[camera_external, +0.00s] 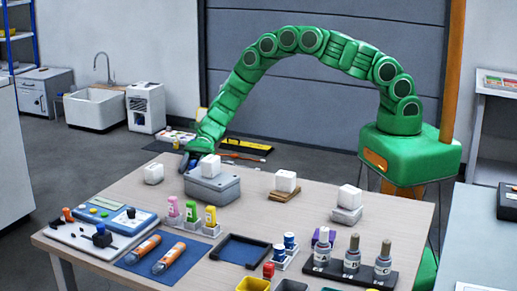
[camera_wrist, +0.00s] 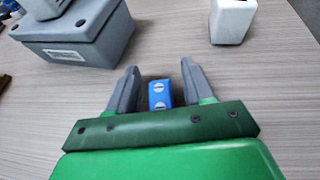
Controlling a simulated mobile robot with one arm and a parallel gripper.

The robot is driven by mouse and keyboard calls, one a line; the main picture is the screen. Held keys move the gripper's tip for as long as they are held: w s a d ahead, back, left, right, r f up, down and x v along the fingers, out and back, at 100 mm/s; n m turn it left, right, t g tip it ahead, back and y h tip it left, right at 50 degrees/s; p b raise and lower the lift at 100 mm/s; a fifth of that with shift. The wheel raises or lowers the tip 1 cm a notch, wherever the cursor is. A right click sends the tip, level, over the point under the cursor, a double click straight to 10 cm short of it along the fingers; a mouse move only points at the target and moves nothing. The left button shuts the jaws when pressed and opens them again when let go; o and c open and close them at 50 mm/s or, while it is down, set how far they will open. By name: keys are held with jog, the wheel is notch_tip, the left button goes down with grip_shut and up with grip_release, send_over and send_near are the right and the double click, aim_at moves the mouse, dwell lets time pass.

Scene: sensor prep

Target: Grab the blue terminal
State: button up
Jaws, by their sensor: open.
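The blue terminal (camera_wrist: 160,95) is a small blue block with two pale screw heads. In the wrist view it lies between the two grey fingers of my gripper (camera_wrist: 158,73), partly covered by the green palm edge. The fingers stand apart on either side of it, with a visible gap at the left; whether the right finger touches it I cannot tell. In the external view my gripper (camera_external: 187,163) is low at the far left of the table, beside the grey box. The terminal is not discernible there.
The grey box (camera_external: 212,189) with a white block on top stands close to my gripper. Colored bottles, a blue tray and dark-based vials fill the front.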

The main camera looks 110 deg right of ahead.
aim_at(191, 167)
grip_shut()
jog(key=shift+r, duration=0.15)
jog(key=shift+r, duration=1.55)
jog(key=s+a+r, duration=0.2)
jog(key=s+r, duration=0.7)
jog(key=s, duration=0.4)
jog(key=shift+s+a+r, duration=0.35)
